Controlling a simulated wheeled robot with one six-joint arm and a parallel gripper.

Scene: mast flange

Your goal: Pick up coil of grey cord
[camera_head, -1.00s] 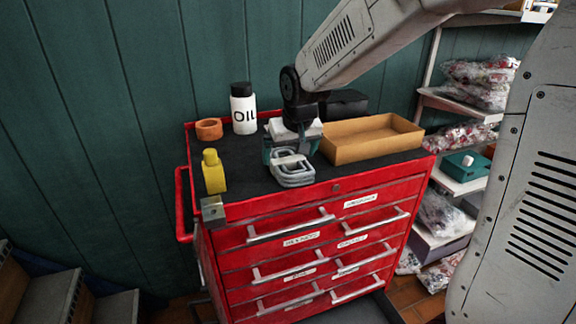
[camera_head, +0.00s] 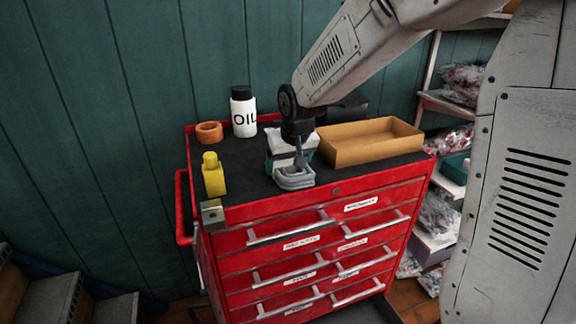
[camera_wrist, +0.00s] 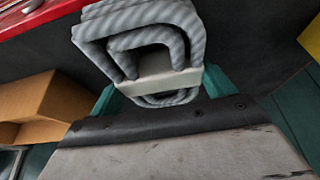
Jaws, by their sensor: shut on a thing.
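The coil of grey cord (camera_head: 294,179) is on or just above the front of the black top of the red tool chest, near its front edge. I cannot tell whether it touches the top. My gripper (camera_head: 291,166) points down at it from above and is shut on it. In the wrist view the coil (camera_wrist: 183,40) has several nested loops, and a pale band (camera_wrist: 158,84) lies across them at the jaws. The lower part of the coil is partly hidden by my gripper (camera_wrist: 160,92).
On the red tool chest (camera_head: 270,235) stand a yellow bottle (camera_head: 214,177), an orange ring (camera_head: 209,132), a white oil bottle (camera_head: 244,115) and an open cardboard tray (camera_head: 370,145). A metal block (camera_head: 212,213) sits at the front left corner. Shelves stand at the right.

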